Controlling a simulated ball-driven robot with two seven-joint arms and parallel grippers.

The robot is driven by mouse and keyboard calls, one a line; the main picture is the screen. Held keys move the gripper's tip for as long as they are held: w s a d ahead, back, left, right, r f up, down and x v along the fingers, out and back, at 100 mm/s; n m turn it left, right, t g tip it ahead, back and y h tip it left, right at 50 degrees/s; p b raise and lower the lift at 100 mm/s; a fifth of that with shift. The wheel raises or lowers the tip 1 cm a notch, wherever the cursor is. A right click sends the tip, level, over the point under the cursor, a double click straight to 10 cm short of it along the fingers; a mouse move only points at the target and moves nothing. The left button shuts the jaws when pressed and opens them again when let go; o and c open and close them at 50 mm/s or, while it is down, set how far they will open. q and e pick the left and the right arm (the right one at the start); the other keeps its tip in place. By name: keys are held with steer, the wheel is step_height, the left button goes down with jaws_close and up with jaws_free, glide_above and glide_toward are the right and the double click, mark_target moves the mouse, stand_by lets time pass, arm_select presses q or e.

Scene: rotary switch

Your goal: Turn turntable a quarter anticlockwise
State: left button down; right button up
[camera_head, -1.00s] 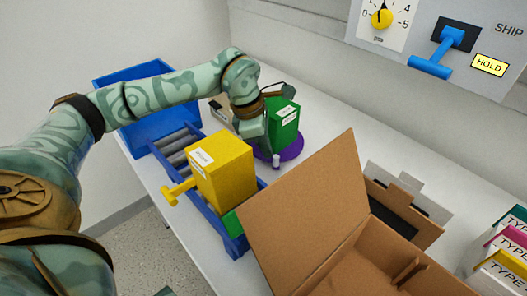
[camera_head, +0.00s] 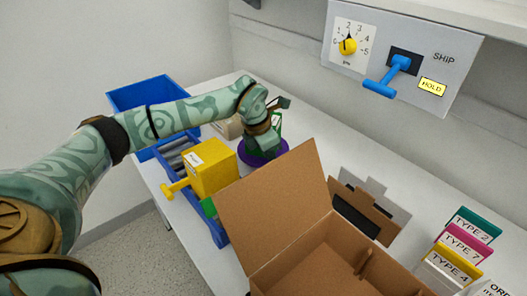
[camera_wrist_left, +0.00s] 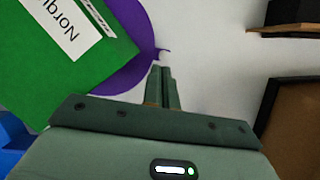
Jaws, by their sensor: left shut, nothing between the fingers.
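The purple turntable (camera_head: 246,158) is a round disc on the white table. It also shows in the left wrist view (camera_wrist_left: 133,72), where part of its rim has a small pointed purple bit. My left gripper (camera_head: 268,155) is shut and empty over or beside the disc's near right side. In the wrist view its closed fingertips (camera_wrist_left: 163,68) sit by the rim; contact cannot be told.
A yellow box (camera_head: 212,168) sits on the blue roller conveyor (camera_head: 213,228) left of the turntable. A blue bin (camera_head: 140,95) stands behind. An open cardboard box (camera_head: 275,205) stands close at the right. A dial and blue lever panel (camera_head: 395,65) is on the wall.

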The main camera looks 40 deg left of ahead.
arm_select(q)
steer(key=shift+w+d+n+p, duration=0.55)
steer(key=shift+w+n+p, duration=0.1)
steer(key=shift+n+p, duration=0.3)
steer(key=shift+w+n+y, duration=0.15)
steer(key=shift+n+y, duration=0.1)
steer(key=shift+y, duration=0.05)
